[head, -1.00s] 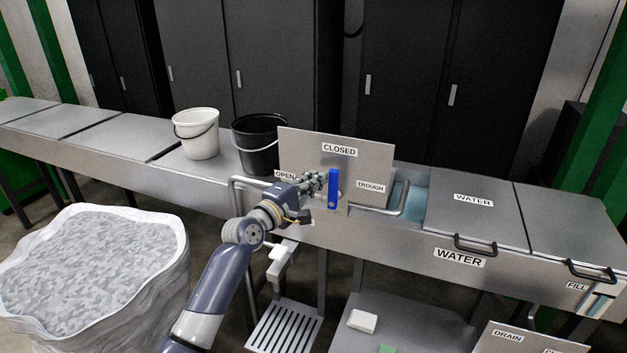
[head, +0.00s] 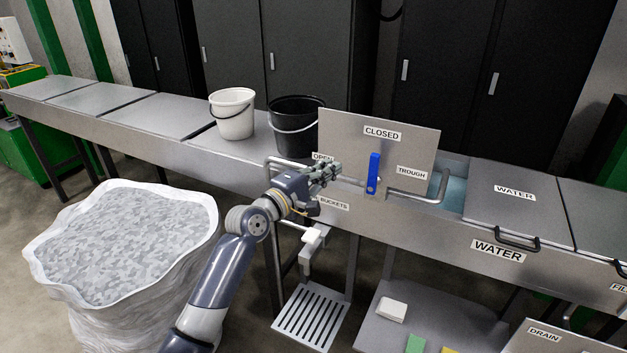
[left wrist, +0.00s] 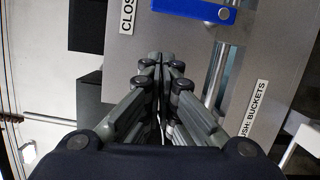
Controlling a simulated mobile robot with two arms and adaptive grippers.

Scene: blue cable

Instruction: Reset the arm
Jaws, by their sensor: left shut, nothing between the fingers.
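My left gripper (head: 328,172) reaches in from the lower left in the head view, in front of the upright grey panel marked CLOSED (head: 415,140). In the left wrist view my left gripper (left wrist: 160,62) has its fingers together with nothing between them. A blue valve handle (head: 373,173) stands upright on the pipe, just right of the fingertips and apart from them. The blue handle (left wrist: 195,8) also shows at the top of the left wrist view. My right gripper is in neither view.
A metal pipe (head: 415,197) runs in front of the panel. A white bucket (head: 232,118) and a black bucket (head: 295,125) stand on the counter behind. A large white sack (head: 125,240) of grey flakes stands at left. A slotted tray (head: 312,315) sits below.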

